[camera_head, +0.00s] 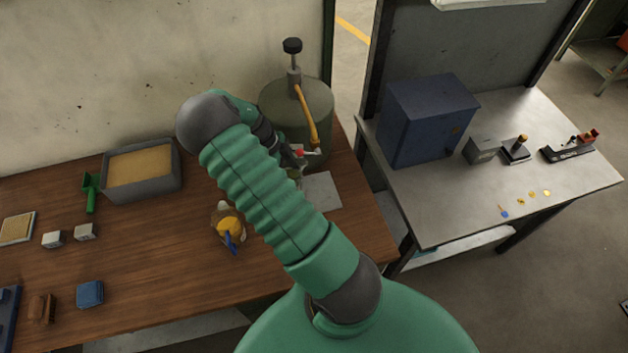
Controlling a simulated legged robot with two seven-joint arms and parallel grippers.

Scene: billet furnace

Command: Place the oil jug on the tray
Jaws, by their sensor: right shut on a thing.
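My right arm crosses the middle of the view and hides part of the wooden bench. My right gripper (299,155) is in front of a large olive-green drum, near the lower end of its orange hose. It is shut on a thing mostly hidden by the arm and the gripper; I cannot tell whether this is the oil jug. A flat light-grey sheet or shallow tray (323,191) lies on the bench just right of the arm, below the gripper. I cannot tell for sure that it is the tray. My left gripper is not in view.
The olive drum (322,100) with a black-knobbed pump stands at the back. A sand-filled grey bin (112,190), a green scoop (91,194) and a small yellow-and-blue item (229,229) are to the left. A metal table (440,215) with a blue cabinet (425,118) stands right.

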